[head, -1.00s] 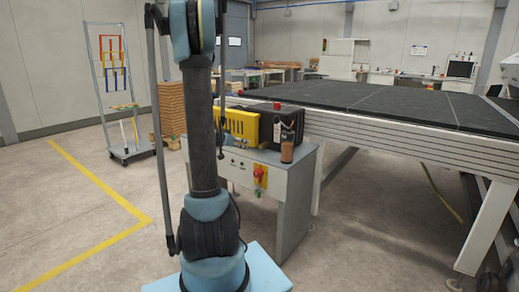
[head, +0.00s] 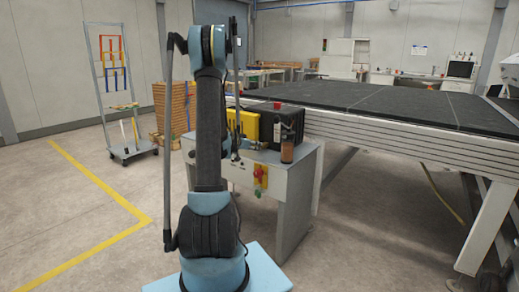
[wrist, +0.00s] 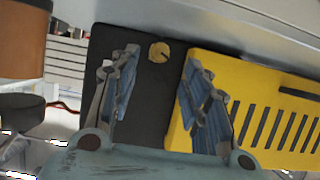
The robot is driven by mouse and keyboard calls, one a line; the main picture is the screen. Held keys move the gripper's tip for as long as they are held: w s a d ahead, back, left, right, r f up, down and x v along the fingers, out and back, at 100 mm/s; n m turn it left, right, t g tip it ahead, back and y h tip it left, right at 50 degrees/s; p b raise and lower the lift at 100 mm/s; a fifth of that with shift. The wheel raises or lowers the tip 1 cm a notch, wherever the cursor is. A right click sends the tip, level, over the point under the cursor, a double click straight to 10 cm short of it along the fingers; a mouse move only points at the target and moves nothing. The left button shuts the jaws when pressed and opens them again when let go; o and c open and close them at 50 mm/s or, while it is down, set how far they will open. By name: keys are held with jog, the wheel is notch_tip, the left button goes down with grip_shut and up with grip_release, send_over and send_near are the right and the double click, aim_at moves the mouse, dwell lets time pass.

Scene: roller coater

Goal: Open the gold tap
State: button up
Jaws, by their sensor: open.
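A small round gold piece, which looks like the gold tap (wrist: 159,52), sits on the face of a black box (wrist: 150,110) in the wrist view. My gripper (wrist: 160,85) is open, with its two blue-grey fingers spread apart and nothing between them. The gold tap shows just beyond the gap between the fingertips. I cannot tell the distance between them. In the head view the black box (head: 290,122) stands on the grey cabinet, the gold tap cannot be made out, and my gripper is mostly hidden by my arm.
A yellow slotted box (wrist: 270,110) stands right beside the black box. A brown cylinder (head: 287,150) is in front of it. The grey cabinet (head: 290,185) carries a red knob on a yellow plate (head: 261,175). A long dark-topped table (head: 400,105) is behind. Floor at left is open.

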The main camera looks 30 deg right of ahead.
jog(key=x, duration=0.7)
grip_shut()
jog(key=shift+a, duration=0.1)
